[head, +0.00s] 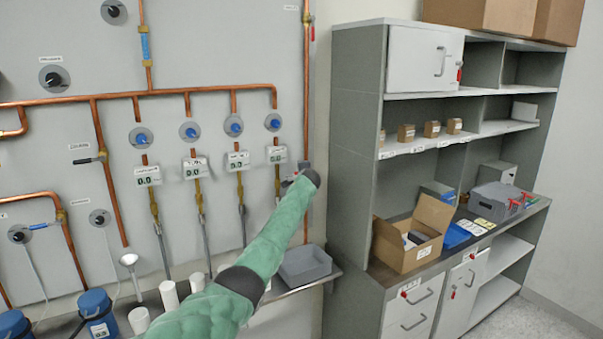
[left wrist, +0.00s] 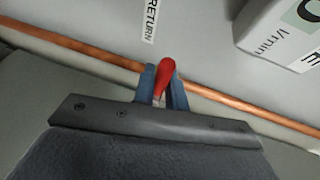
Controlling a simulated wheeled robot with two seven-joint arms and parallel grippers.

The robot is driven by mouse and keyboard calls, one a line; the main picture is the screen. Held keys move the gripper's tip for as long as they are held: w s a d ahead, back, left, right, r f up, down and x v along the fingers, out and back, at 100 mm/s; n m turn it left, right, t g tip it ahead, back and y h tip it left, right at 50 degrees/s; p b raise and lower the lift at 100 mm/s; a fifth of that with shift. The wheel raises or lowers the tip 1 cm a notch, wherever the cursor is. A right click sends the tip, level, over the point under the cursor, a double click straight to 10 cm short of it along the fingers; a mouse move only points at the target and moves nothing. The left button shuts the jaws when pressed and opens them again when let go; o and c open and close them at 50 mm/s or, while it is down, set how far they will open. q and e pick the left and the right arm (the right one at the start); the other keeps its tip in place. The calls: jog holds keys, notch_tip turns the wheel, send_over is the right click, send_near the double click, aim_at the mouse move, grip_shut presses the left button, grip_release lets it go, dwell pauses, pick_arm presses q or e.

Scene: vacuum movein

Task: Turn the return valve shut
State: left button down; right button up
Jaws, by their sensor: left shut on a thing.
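The return valve's red handle (left wrist: 166,78) sits between the two blue fingers of my left gripper (left wrist: 162,88) in the left wrist view. The gripper is shut on it. The handle appears to lie across the copper pipe (left wrist: 95,56) there, though its exact angle is hard to judge. A "RETURN" label (left wrist: 150,18) is on the wall beside it. In the head view my left gripper (head: 298,178) is at the right-hand vertical copper pipe (head: 307,90). My gripper and arm hide the valve there. My right gripper is in neither view.
Several blue-knobbed gauges (head: 190,131) and white flow meters (head: 195,168) line the wall panel left of my gripper. A grey bin (head: 304,266) sits on the ledge below. A grey shelf unit (head: 357,150) stands close on the right.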

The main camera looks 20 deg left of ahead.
pick_arm(q)
jog(key=c, duration=1.4)
grip_release()
jog(key=shift+w+d, duration=0.1)
jog(key=shift+c, duration=0.2)
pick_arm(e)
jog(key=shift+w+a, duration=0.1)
